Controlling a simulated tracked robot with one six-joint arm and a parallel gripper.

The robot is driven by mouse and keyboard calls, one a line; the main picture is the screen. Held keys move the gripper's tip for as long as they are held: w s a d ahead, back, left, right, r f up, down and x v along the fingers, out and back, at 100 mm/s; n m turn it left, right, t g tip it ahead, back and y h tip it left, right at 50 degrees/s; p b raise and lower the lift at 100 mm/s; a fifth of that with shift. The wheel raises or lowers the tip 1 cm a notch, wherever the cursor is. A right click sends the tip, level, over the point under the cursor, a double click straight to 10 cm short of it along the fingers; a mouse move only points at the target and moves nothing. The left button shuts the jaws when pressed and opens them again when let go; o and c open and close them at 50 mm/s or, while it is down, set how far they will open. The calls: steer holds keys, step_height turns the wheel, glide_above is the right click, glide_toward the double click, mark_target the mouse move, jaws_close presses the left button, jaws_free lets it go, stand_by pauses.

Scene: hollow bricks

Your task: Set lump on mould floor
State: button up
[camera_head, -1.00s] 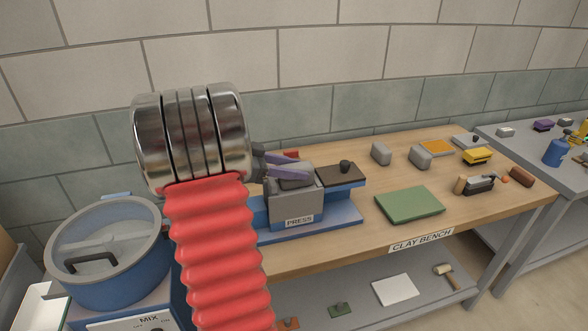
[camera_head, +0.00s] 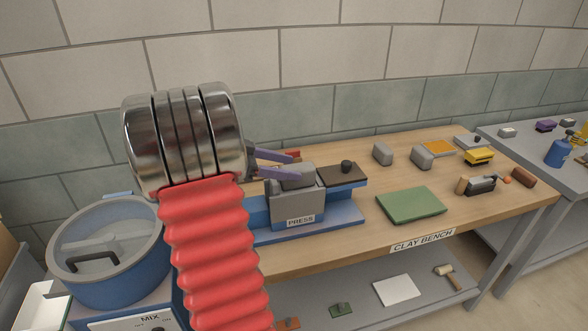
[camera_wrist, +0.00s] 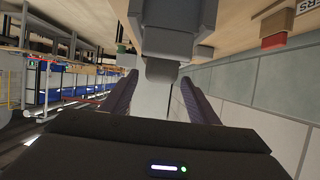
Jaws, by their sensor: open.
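A grey clay lump (camera_head: 298,178) sits at the top of the grey mould box of the press (camera_head: 298,205), its upper part showing above the rim. How deep it rests inside is hidden. My gripper (camera_head: 296,165) is at the left of the press, with its two purple fingers open and pointing right at the lump. In the wrist view the grey lump (camera_wrist: 162,70) shows just ahead of the fingertips, roughly centred between the spread fingers (camera_wrist: 158,80). No contact between fingers and lump is clear.
A dark hinged lid with a knob (camera_head: 346,172) is at the press's right. A blue mixer (camera_head: 110,270) stands left. The bench holds a green mat (camera_head: 411,204), grey blocks (camera_head: 422,157), and a yellow block (camera_head: 479,156). A red block (camera_head: 292,155) is behind the press.

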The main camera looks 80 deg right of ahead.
steer(key=v, duration=0.9)
stand_by(0.6)
